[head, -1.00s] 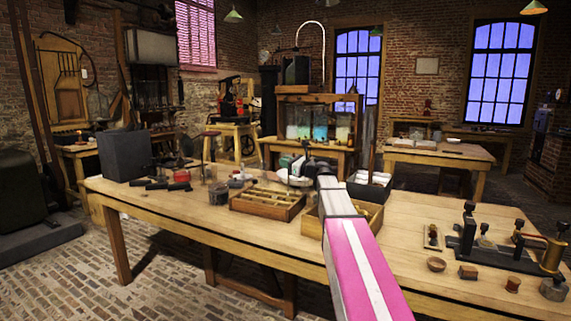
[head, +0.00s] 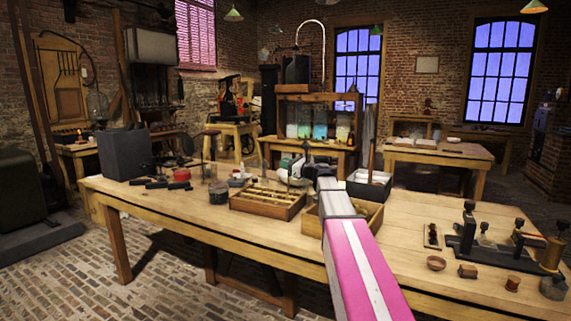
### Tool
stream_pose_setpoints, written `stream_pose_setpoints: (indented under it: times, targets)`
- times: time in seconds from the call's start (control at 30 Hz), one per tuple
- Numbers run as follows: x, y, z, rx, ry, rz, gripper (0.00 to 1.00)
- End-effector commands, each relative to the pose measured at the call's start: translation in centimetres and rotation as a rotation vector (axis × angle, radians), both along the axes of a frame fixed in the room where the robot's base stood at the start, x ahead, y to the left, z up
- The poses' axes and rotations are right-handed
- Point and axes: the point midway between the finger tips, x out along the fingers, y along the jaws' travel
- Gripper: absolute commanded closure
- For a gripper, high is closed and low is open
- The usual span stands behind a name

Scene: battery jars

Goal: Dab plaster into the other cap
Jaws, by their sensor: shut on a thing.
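My pink and white arm reaches over the long bench (head: 190,215) from the lower right. My gripper (head: 296,172) is at its far end, small and partly hidden by the arm, above the bench's back edge behind the wooden trays. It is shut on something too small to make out. A compartmented wooden tray (head: 266,211) stands in front and to the left of it. A second wooden tray (head: 311,222) is partly hidden by my arm. A dark jar (head: 218,192) stands left of the trays. I cannot pick out the caps or the plaster for certain.
A grey box (head: 125,153) and several dark pieces (head: 168,185) are at the bench's left. A black-edged box with white contents (head: 369,185) is right of my arm. Apparatus with knobs (head: 485,250) and small wooden pieces (head: 467,271) occupy the right end.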

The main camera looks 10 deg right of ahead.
Motion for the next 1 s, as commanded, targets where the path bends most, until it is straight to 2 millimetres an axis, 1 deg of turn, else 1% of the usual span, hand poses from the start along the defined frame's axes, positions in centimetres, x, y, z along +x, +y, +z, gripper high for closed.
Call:
stream_pose_setpoints:
  times: [0.7,1.0]
  targets:
    - [0.0,0.0,-1.6,0.001,0.001,0.000,1.00]
    - [0.0,0.0,-1.7,0.001,0.001,0.000,1.00]
